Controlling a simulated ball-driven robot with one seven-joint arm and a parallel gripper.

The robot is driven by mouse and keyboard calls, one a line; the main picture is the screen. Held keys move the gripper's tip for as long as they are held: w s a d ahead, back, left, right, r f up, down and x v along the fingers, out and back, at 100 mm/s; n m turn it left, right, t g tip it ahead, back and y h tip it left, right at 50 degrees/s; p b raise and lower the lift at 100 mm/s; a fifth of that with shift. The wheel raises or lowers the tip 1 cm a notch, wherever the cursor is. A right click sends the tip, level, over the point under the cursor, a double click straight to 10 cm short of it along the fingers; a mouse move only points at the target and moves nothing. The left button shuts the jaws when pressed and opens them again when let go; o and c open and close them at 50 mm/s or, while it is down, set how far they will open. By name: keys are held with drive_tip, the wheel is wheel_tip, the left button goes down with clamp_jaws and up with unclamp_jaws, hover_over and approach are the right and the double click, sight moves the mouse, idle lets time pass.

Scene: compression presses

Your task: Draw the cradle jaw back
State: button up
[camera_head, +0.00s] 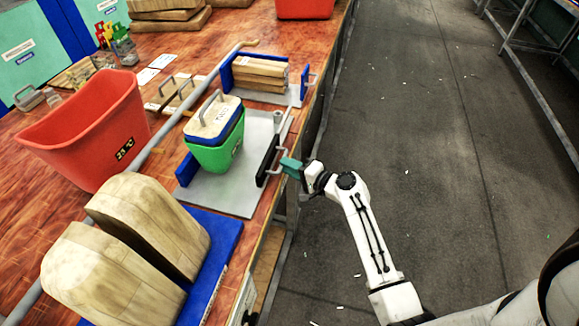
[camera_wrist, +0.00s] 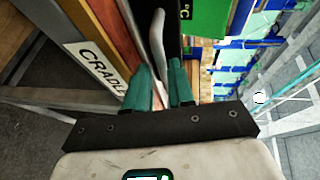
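The cradle jaw is a black upright plate (camera_head: 267,160) with a grey handle, at the right side of a grey metal base (camera_head: 228,190). A green tub (camera_head: 218,153) stands on the base between this jaw and a blue block (camera_head: 187,169), with a gap to the black jaw. My gripper (camera_head: 289,165) has teal fingers at the handle, by the table edge. In the wrist view the fingers (camera_wrist: 160,85) are apart, with the grey handle (camera_wrist: 157,38) running between their tips. Whether they touch it is unclear. A "CRADLE" label (camera_wrist: 97,68) is on the table edge.
A blue bin and a wooden weight (camera_head: 214,115) sit in the green tub. A similar press holding wooden boards (camera_head: 260,72) stands behind. A red bin (camera_head: 90,130) and big wooden blocks (camera_head: 150,220) are on the left and front.

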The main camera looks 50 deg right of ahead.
drive_tip(key=s+r+b, duration=0.1)
drive_tip(key=s+r, duration=0.1)
drive_tip(key=s, duration=0.8)
drive_tip(key=shift+s+a+b, duration=0.3)
drive_tip(key=shift+s, duration=0.05)
drive_tip(key=s+a+f+n+g+y, duration=0.1)
drive_tip(key=a+f+n+g+y, duration=0.15)
drive_tip(key=a+n+g, duration=0.35)
drive_tip(key=s+a+f+n+g+y, duration=0.2)
drive_tip(key=a+f+n, duration=0.25)
drive_tip(key=a, duration=0.45)
drive_tip(key=s+a+r+n+g+h, duration=0.1)
drive_tip(key=s+a+n+g+h, duration=0.2)
drive_tip(key=s+n+g, duration=0.3)
drive_tip(key=s+n+h, duration=0.1)
drive_tip(key=s, duration=0.3)
drive_tip(key=shift+s+a+r+g, duration=0.15)
drive_tip(key=shift+s+a+g, duration=0.15)
drive_tip(key=shift+s+g, duration=0.1)
